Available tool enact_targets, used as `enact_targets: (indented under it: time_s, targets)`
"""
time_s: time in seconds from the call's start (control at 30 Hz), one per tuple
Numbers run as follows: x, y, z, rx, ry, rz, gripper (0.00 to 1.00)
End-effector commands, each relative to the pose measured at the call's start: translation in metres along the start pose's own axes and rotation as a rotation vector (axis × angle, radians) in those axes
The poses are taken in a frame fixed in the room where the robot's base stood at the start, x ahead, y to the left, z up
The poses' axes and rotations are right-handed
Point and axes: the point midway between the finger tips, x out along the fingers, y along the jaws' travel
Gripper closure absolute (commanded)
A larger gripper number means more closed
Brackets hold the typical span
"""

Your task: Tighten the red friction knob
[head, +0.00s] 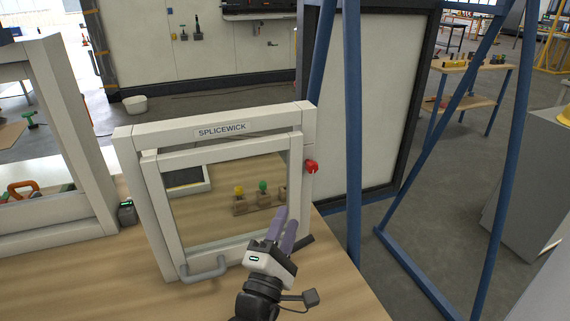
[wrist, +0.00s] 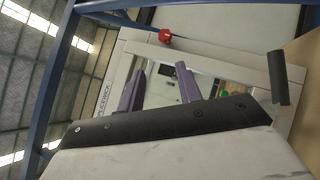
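The red friction knob (head: 311,167) sits on the outer right side of the white frame labelled SPLICEWICK (head: 125,170). The knob also shows in the wrist view (wrist: 165,36), beyond the fingertips and near the top. My gripper (head: 287,213) is in front of the frame's lower right part, below and left of the knob in the head view. Its two purple fingers stand apart with nothing between them, as the wrist view (wrist: 159,70) shows. The fingers do not touch the knob. The knob is fully visible.
The frame stands on a wooden table (head: 130,280). A grey handle (head: 204,270) juts from its lower left. Blue posts (head: 353,130) stand close right of the knob. Small colored pieces (head: 262,188) show through the opening.

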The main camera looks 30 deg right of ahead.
Motion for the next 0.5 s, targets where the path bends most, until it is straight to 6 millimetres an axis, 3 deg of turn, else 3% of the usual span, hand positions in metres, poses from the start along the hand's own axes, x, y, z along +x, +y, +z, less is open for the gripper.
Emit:
enact_targets:
  time_s: [0.1,0.27,0.43,0.5]
  targets:
    - [0.001,-0.011,0.011,-0.048,-0.029,-0.030,0.65]
    - [0.011,-0.012,0.012,-0.050,-0.031,-0.028,0.65]
    - [0.032,-0.010,0.012,-0.049,-0.030,-0.025,0.65]
    - [0.051,-0.006,0.014,-0.049,-0.030,-0.027,0.65]
